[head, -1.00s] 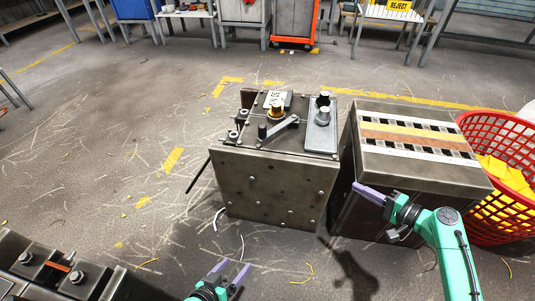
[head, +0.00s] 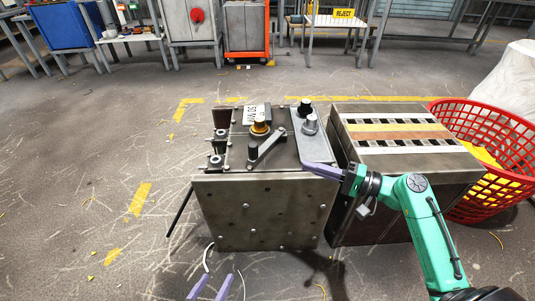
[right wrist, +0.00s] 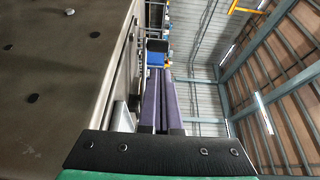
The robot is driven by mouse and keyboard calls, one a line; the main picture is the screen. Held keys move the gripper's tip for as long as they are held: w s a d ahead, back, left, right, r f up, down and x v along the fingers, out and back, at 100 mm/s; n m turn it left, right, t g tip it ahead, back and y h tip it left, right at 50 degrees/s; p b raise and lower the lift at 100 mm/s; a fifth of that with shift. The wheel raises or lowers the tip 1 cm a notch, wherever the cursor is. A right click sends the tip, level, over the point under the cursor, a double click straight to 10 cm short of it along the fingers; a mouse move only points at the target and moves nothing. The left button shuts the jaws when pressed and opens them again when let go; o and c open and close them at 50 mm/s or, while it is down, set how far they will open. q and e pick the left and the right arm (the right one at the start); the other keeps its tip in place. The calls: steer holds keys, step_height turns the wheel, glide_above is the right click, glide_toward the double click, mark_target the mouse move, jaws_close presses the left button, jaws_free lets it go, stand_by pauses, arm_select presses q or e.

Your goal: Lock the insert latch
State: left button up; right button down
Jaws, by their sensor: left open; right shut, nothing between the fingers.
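The insert latch appears to be the dark lever (head: 267,147) on top of the steel fixture (head: 265,211). It lies slanted, with a black upright knob at its near left end, beside a brass-coloured round part (head: 260,128). My right gripper (head: 306,165) is shut and empty, pointing left at the fixture's near right top edge, right of the lever. I cannot tell whether it touches the edge. Its purple fingers lie together in the right wrist view (right wrist: 161,103), beside the steel wall; the latch is not recognisable there. My left gripper (head: 211,287) is open and empty at the bottom.
A metal box with striped slots (head: 408,160) stands right of the fixture. A red basket (head: 499,175) with yellow pieces is beyond it. The floor left is clear.

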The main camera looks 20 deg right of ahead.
steer(key=x, duration=1.2)
steer(key=shift+w+a+p, duration=0.2)
steer(key=shift+p, duration=0.1)
